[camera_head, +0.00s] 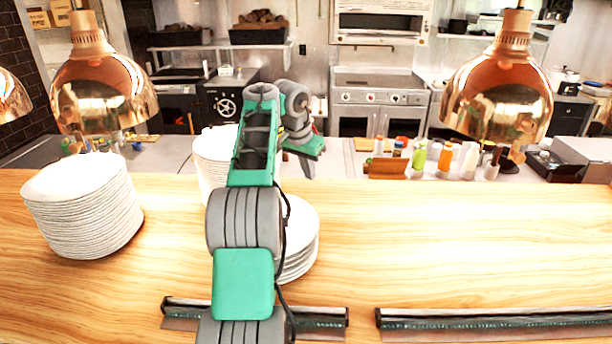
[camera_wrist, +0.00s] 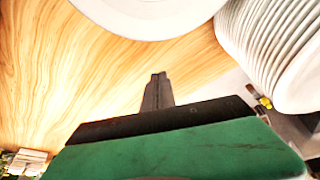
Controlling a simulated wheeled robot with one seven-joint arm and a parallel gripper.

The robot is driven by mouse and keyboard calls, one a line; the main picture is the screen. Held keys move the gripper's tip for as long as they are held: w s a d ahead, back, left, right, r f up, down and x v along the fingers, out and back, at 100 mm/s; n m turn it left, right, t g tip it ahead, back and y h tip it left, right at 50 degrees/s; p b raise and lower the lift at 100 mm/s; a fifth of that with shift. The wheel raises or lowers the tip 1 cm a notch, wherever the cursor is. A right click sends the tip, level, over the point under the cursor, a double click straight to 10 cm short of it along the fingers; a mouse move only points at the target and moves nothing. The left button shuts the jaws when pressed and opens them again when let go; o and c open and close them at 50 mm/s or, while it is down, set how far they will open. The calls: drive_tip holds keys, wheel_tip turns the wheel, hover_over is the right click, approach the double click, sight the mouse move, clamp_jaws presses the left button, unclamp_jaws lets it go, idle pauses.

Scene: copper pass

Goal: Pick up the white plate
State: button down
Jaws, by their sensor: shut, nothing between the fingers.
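White plates stand in stacks on the wooden counter. A tall stack (camera_head: 82,212) is at the left, another stack (camera_head: 208,165) is partly hidden behind my arm, and a low stack (camera_head: 302,240) is just right of my arm. I cannot tell which plate is meant. In the wrist view my gripper (camera_wrist: 158,78) has its fingers together, with nothing between them. A white plate (camera_wrist: 150,22) shows at the top, apart from the fingertips. A tall plate stack (camera_wrist: 270,45) is at the right. In the head view the fingertips are not clear.
The wooden counter (camera_head: 450,240) is largely clear at the right. Copper lamps (camera_head: 500,95) (camera_head: 100,90) hang over both sides. Dark metal rails (camera_head: 490,322) lie along the front edge. Several bottles (camera_head: 445,158) stand on the lower surface behind the counter.

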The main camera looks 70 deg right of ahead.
wheel_tip(320, 180, down, 7)
drive_tip(key=a+b, duration=0.1)
drive_tip(key=b, duration=0.5)
drive_tip(key=shift+w+a+b, duration=0.2)
drive_tip(key=shift+w+b, duration=0.1)
drive_tip(key=shift+b, duration=0.1)
drive_tip(key=shift+a+r, duration=0.15)
